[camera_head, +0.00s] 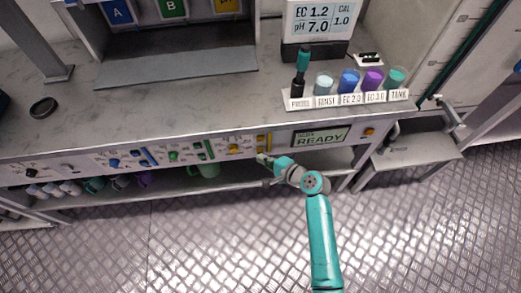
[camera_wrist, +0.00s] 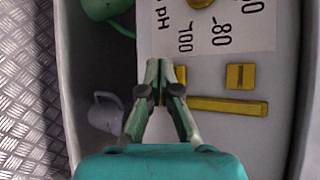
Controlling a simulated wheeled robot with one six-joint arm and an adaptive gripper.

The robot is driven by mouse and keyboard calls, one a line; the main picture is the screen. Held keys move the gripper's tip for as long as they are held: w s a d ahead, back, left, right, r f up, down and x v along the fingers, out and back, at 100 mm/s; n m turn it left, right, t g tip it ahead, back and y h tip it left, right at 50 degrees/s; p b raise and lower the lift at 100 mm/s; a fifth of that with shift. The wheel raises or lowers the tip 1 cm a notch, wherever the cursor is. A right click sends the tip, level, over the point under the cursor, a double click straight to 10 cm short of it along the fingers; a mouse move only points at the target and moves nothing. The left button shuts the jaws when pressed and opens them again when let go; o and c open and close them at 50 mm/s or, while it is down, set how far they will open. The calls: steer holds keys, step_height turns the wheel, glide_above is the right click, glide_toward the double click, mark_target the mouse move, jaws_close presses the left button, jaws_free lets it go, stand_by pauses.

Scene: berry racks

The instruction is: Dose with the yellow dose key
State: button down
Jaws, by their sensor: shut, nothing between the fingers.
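In the wrist view, a small yellow square key (camera_wrist: 240,77) with a dark line across it sits on the white panel, right of my fingertips. A long yellow bar (camera_wrist: 230,106) lies below it, and another small yellow piece (camera_wrist: 181,75) is partly hidden behind my fingers. I cannot tell which piece is the dose key. My gripper (camera_wrist: 165,70) is shut and empty in front of the panel, beside these yellow parts; contact cannot be told. In the head view my gripper (camera_head: 263,158) is at the panel's lower edge, just below the yellow bars (camera_head: 264,142).
A yellow knob (camera_head: 234,149) is left of the bars, with green and blue controls further left. A READY display (camera_head: 320,138) is to the right. Cups hang under the counter, including a green one (camera_head: 209,171). Labelled vials (camera_head: 348,82) stand on the counter.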

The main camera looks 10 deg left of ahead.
steer(key=shift+w, duration=0.15)
stand_by(0.5)
steer(key=shift+w+a, duration=0.1)
steer(key=shift+w, duration=0.15)
steer(key=shift+w+a, duration=0.1)
steer(key=shift+w, duration=0.35)
stand_by(0.8)
steer(key=shift+s, duration=0.1)
steer(key=shift+s+d, duration=0.25)
steer(key=shift+s, duration=0.55)
steer(key=shift+s+d, duration=0.25)
steer(key=shift+s, duration=0.55)
steer(key=shift+s+d, duration=0.2)
steer(key=shift+s, duration=0.6)
steer(key=shift+s+d, duration=0.25)
steer(key=shift+s, duration=0.55)
